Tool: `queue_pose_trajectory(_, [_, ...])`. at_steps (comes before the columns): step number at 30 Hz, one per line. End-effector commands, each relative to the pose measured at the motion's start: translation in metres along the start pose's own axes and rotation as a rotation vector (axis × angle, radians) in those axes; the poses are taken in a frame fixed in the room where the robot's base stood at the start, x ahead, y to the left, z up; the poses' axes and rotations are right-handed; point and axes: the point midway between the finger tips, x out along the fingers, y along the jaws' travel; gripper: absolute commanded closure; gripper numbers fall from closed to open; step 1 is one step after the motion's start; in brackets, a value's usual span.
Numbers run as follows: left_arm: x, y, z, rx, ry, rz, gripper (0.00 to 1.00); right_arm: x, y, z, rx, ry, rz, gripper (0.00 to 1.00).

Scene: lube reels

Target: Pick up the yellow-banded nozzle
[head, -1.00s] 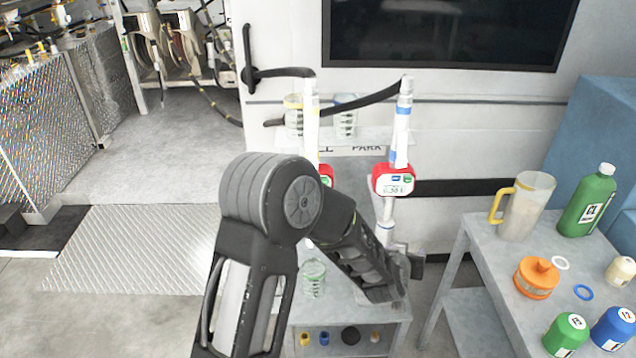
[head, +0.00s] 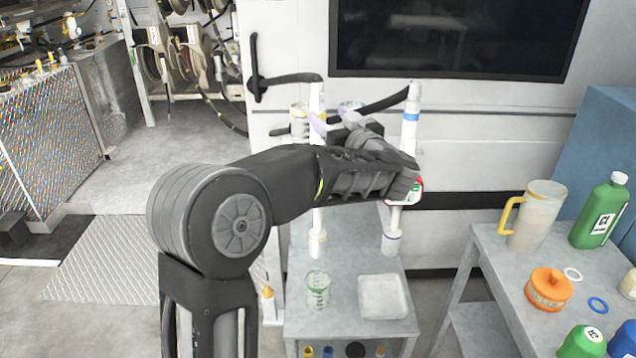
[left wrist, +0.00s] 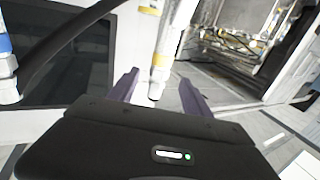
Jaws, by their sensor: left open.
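The yellow-banded nozzle (head: 317,98) stands upright on the left at the back of the grey stand, white at its top. My left gripper (head: 333,114) is raised beside its upper part, with its purple fingers open. In the left wrist view the nozzle (left wrist: 161,58) with its yellow band shows between the two open fingers (left wrist: 158,84), and I cannot tell whether they touch it. My arm hides part of the nozzle's middle in the head view. The blue-banded nozzle (head: 411,112) stands to the right, partly behind my wrist.
A clear cup (head: 317,290) and a pale tray (head: 384,297) are on the grey stand. A side table at right holds a jug (head: 537,215), a green bottle (head: 600,210) and an orange container (head: 548,289). Black hoses hang near the nozzles.

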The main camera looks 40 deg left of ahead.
Motion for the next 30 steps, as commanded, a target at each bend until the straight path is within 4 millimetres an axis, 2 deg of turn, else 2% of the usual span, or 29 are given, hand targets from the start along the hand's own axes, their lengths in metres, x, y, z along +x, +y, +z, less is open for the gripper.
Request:
queue_pose_trajectory(4, [0.014, 0.000, 0.000, 0.000, 0.000, 0.000, 0.43, -0.003, -0.001, 0.000, 0.000, 0.000, 0.000, 0.64])
queue_pose_trajectory(14, [0.017, 0.000, 0.000, 0.000, 0.000, 0.001, 0.43, -0.003, -0.001, 0.000, 0.000, 0.000, 0.000, 0.64])
queue_pose_trajectory(17, [0.025, 0.000, 0.000, 0.002, 0.001, -0.001, 0.43, -0.006, -0.003, 0.000, 0.000, 0.000, 0.000, 0.64])
queue_pose_trajectory(24, [0.059, 0.000, 0.002, 0.001, 0.000, 0.000, 0.43, -0.015, -0.006, 0.000, 0.000, -0.001, 0.000, 0.64])
queue_pose_trajectory(30, [0.067, 0.000, 0.003, 0.000, 0.000, 0.002, 0.43, -0.015, -0.006, 0.000, 0.000, -0.001, 0.000, 0.64])
